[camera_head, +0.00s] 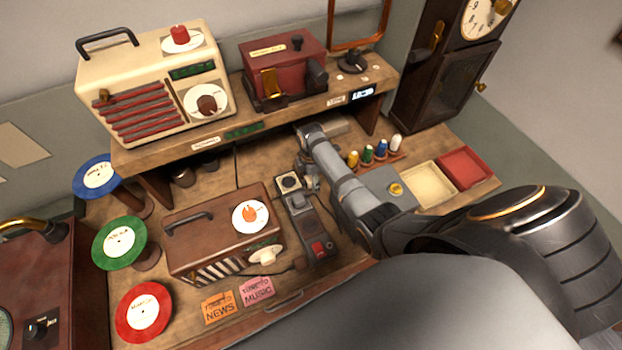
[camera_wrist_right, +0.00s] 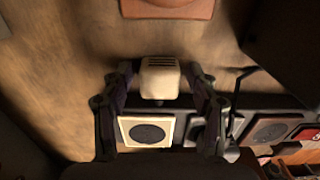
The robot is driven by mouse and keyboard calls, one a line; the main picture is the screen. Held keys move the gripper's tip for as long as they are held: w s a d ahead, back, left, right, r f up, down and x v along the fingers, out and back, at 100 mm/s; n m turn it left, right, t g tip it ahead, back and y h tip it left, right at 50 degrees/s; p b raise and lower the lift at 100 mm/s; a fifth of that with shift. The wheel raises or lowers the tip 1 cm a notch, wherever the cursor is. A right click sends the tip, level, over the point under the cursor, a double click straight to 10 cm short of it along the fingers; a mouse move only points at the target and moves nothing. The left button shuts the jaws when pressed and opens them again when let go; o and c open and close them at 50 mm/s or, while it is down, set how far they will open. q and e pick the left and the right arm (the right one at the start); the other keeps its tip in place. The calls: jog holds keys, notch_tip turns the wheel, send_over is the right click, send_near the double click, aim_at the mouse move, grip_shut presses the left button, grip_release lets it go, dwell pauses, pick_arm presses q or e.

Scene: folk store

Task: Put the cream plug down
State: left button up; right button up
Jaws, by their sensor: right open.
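The cream plug (camera_wrist_right: 160,77), a pale block with dark slots, sits between the two fingertips of my right gripper (camera_wrist_right: 160,85) in the right wrist view. The fingers are open, one on each side of it. Whether it rests on the wood cannot be told. In the head view my right gripper (camera_head: 308,183) is low over the bench beside the dark power strip (camera_head: 302,217); it hides the plug there. The strip has a cream-framed socket (camera_wrist_right: 146,131), below the plug in the wrist view, and a red switch (camera_head: 319,248). My left gripper is not in view.
A brown radio (camera_head: 190,238) stands left of the strip. Coloured spools (camera_head: 367,154) and cream and red trays (camera_head: 428,186) are to the right. A raised shelf (camera_head: 160,155) holds a cream radio (camera_head: 125,75) and a red box (camera_head: 265,55). Cards (camera_head: 219,306) lie in front.

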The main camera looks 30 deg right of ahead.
notch_tip(320, 180, up, 9)
jog(key=shift+f+b, duration=0.15)
jog(key=shift+b, duration=0.35)
